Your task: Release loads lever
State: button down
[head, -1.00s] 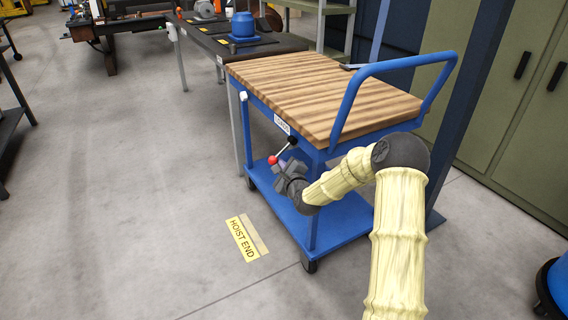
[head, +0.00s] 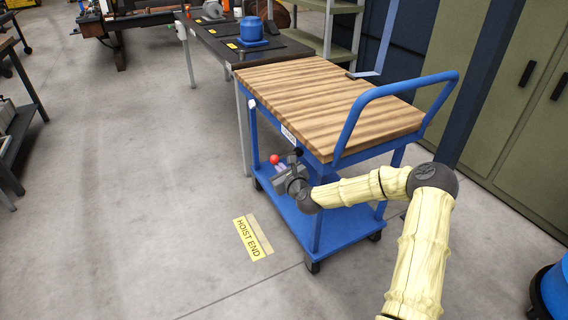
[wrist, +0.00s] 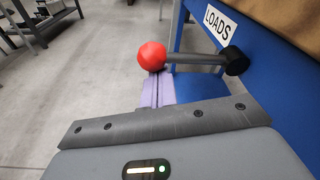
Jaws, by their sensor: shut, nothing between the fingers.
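The loads lever is a grey rod (wrist: 195,60) with a red ball knob (wrist: 151,56) and a black pivot (wrist: 234,61) on the blue side of a cart. A white "LOADS" label (wrist: 220,22) sits above the rod. In the wrist view the rod runs nearly level, knob to the left. My gripper (wrist: 157,88) is shut and empty, its pale purple fingers just below the knob and the rod's knob end. I cannot tell whether they touch. In the head view my gripper (head: 280,170) is beside the red knob (head: 274,159) and partly hides the rod.
The cart has a wooden top (head: 320,95), a blue push handle (head: 365,95) and a lower blue shelf (head: 340,230). A "HOIST END" floor marking (head: 251,238) lies in front. Dark tables (head: 240,42) stand behind, green cabinets (head: 490,130) at right.

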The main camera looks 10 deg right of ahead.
notch_tip(320, 180, up, 3)
jog(key=m+p, duration=0.2)
jog(key=m, duration=0.1)
jog(key=shift+y, duration=0.4)
jog(key=shift+d+r+m+g+y+p, duration=0.1)
jog(key=shift+r+m+g+y+p, duration=0.25)
jog(key=shift+r+m+p, duration=0.8)
jog(key=shift+f, duration=0.25)
jog(key=shift+f, duration=0.1)
jog(key=f+b, duration=0.1)
jog(key=f, duration=0.1)
jog(key=a+f+b, duration=0.1)
jog(key=f+b, duration=0.1)
jog(key=shift+w, duration=0.15)
jog(key=p+v, duration=0.2)
jog(key=v, duration=0.8)
jog(key=shift+a, duration=0.2)
jog(key=shift+d, duration=0.1)
